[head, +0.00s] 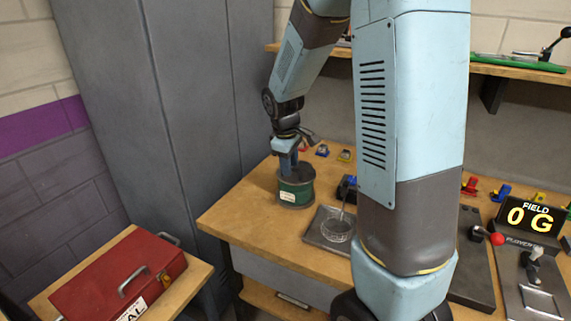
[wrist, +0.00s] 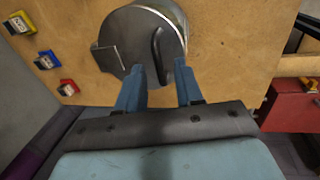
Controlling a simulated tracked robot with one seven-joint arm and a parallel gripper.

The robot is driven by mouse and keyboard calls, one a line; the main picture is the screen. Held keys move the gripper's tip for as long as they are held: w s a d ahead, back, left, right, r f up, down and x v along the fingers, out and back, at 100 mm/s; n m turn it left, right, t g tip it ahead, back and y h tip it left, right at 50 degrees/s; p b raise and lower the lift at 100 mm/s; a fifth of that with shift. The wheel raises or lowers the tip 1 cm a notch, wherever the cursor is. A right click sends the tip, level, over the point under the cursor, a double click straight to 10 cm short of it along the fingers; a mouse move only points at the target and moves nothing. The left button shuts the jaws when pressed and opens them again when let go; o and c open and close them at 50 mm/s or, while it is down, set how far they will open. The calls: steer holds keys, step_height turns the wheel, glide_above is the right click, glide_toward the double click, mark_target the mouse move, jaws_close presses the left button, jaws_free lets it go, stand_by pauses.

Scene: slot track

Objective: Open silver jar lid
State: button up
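The silver jar (head: 297,191) stands on the wooden workbench near its left front corner. It has a green band with a pale label. In the wrist view its round grey lid (wrist: 130,25) is seen from above, with a dark curved handle (wrist: 160,48) on it and a flat square piece at its left. My gripper (wrist: 160,66) is open, its two blue fingers apart at the near edge of the lid. The handle's lower end shows between the fingers. In the head view my gripper (head: 288,172) is right above the jar; contact cannot be told.
A tray with a wire basket (head: 337,230) is right of the jar. Small coloured blocks (head: 322,151) lie behind it. A red toolbox (head: 120,280) sits lower left. A grey cabinet (head: 170,100) stands close at left. My arm hides the bench's middle.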

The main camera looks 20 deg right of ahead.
steer(key=shift+c, duration=0.4)
jaws_close()
stand_by(0.9)
